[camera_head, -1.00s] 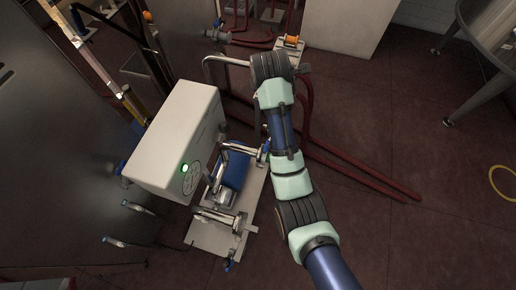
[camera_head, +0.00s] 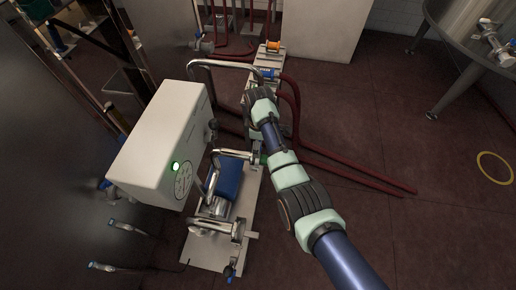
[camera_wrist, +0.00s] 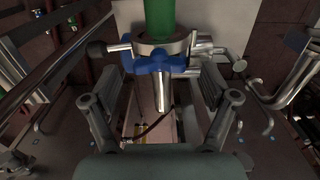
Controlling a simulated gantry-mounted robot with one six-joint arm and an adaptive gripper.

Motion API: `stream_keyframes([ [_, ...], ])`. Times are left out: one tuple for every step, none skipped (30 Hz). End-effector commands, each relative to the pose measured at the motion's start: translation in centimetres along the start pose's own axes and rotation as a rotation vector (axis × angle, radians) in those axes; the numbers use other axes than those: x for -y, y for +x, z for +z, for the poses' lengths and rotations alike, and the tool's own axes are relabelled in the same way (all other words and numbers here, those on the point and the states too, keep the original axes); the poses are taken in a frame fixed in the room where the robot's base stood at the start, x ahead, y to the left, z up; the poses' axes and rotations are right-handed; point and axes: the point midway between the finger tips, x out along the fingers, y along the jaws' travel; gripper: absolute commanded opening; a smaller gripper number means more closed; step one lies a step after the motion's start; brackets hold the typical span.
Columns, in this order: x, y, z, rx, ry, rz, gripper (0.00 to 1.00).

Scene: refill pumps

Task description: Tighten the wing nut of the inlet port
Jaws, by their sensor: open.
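A blue wing nut (camera_wrist: 155,62) sits on a metal clamp (camera_wrist: 172,45) at the upper middle of the wrist view. The clamp joins a green hose (camera_wrist: 160,15) to a metal pipe. My gripper (camera_wrist: 162,84) is open, with one finger on each side below the wing nut. The nut lies between and just beyond the fingertips; I cannot tell whether they touch it. In the head view, my arm reaches to the far side of the pump cart (camera_head: 200,250), and its end hides the nut and my fingers.
A white control box (camera_head: 160,140) with a green light stands on the cart, above a blue motor (camera_head: 228,178). A bent metal handle (camera_head: 215,64) is near my wrist. Red hoses (camera_head: 350,172) run over the floor to the right.

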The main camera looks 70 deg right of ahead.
Motion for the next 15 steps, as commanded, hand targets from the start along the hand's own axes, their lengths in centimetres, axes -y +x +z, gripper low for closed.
stream_keyframes([
  [-0.01, 0.91, -0.01, 0.000, 0.000, 0.000, 0.85],
  [-0.03, 1.11, -0.02, -0.001, 0.000, 0.001, 0.85],
  [-0.04, 1.30, -0.03, -0.001, -0.001, 0.002, 0.85],
  [-0.04, 1.38, -0.03, -0.001, -0.001, 0.002, 0.85],
  [-0.04, 1.42, -0.03, -0.001, -0.001, 0.002, 0.85],
  [-0.04, 1.43, -0.03, -0.001, -0.001, 0.002, 0.85],
  [-0.04, 1.41, -0.04, -0.001, -0.001, 0.002, 0.85],
  [-0.04, 1.38, -0.03, -0.001, -0.001, 0.002, 0.85],
  [-0.04, 1.35, -0.03, -0.001, -0.001, 0.002, 0.85],
  [-0.03, 1.35, -0.03, -0.001, -0.001, 0.002, 0.85],
  [-0.03, 1.35, -0.03, -0.001, -0.001, 0.002, 0.85],
  [-0.03, 1.34, -0.03, -0.001, -0.001, 0.002, 0.82],
  [-0.03, 1.34, -0.03, -0.001, -0.001, 0.002, 0.77],
  [-0.03, 1.34, -0.03, -0.001, -0.001, 0.002, 0.72],
  [-0.03, 1.34, -0.03, -0.001, -0.001, 0.002, 0.65],
])
